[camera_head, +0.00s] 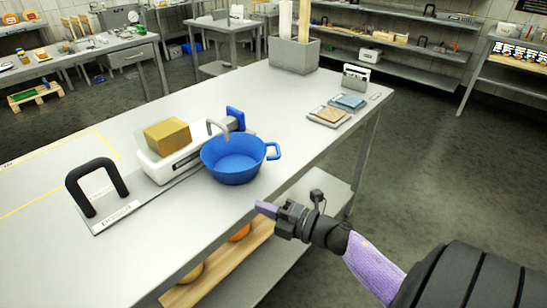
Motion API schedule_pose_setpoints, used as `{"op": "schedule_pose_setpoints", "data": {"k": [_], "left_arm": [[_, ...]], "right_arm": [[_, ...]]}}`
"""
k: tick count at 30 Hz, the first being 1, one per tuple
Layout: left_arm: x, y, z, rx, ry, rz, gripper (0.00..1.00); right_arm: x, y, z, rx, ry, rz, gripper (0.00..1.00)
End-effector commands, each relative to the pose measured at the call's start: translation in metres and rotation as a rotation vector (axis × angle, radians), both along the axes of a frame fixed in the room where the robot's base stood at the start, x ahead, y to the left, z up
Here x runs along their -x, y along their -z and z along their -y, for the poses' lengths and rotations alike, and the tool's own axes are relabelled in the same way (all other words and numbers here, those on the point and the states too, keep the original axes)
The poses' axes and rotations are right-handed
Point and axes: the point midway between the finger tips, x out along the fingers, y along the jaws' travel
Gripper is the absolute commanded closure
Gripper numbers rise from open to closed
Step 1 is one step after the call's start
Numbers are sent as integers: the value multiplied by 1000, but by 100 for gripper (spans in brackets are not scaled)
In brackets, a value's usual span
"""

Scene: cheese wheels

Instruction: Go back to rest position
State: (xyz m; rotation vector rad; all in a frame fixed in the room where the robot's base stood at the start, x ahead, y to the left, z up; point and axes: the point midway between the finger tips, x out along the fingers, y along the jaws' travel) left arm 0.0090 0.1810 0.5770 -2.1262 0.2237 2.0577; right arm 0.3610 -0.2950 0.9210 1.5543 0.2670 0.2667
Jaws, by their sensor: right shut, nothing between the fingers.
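My right gripper (268,209) is at the near edge of the table (190,90), low and right of the blue pot. It is shut and empty, with its purple fingertips together pointing left. The arm comes in from the lower right. My left gripper is not in view.
A black handle (97,180) stands on a plate at the left. Two small pads, one tan (328,116) and one blue (349,102), lie near the right edge. Orange rounds rest on the lower wooden shelf (215,265). The floor at the right is clear.

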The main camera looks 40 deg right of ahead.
Motion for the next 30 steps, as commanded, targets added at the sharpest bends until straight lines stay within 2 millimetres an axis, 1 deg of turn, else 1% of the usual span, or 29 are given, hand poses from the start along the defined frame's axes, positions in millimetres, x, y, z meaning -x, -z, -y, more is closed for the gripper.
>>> {"op": "schedule_pose_setpoints", "data": {"k": [1,3,8,9,10,11,13,14,15,17,18,20,21,23,24,27,30], "left_arm": [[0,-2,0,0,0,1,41],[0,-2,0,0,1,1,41],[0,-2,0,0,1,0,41],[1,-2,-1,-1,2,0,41],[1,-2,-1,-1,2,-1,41],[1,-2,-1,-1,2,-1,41],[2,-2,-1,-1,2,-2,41],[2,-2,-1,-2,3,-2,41],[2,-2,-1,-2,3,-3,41],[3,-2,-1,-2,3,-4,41],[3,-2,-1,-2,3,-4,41],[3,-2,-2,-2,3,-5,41],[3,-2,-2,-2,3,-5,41],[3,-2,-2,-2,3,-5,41],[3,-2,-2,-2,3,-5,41],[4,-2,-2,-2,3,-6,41],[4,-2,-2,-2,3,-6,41]], "right_arm": [[7,0,2,0,-1,-2,100],[14,0,5,0,0,-1,100],[20,0,7,-2,0,-1,100],[20,5,7,-16,10,-12,100],[21,12,8,-42,30,-34,100],[23,24,9,-87,62,-70,100],[34,72,11,-243,185,-212,100],[43,100,10,-324,255,-294,100],[61,138,7,-431,355,-413,100],[95,193,-4,-567,508,-597,100],[122,226,-15,-642,605,-717,100],[167,267,-33,-729,750,-893,100],[198,289,-46,-773,843,-1003,100],[243,314,-66,-813,969,-1152,100],[270,325,-78,-831,1046,-1238,100],[323,338,-100,-840,1190,-1394,100],[350,342,-111,-837,1267,-1471,100]]}}
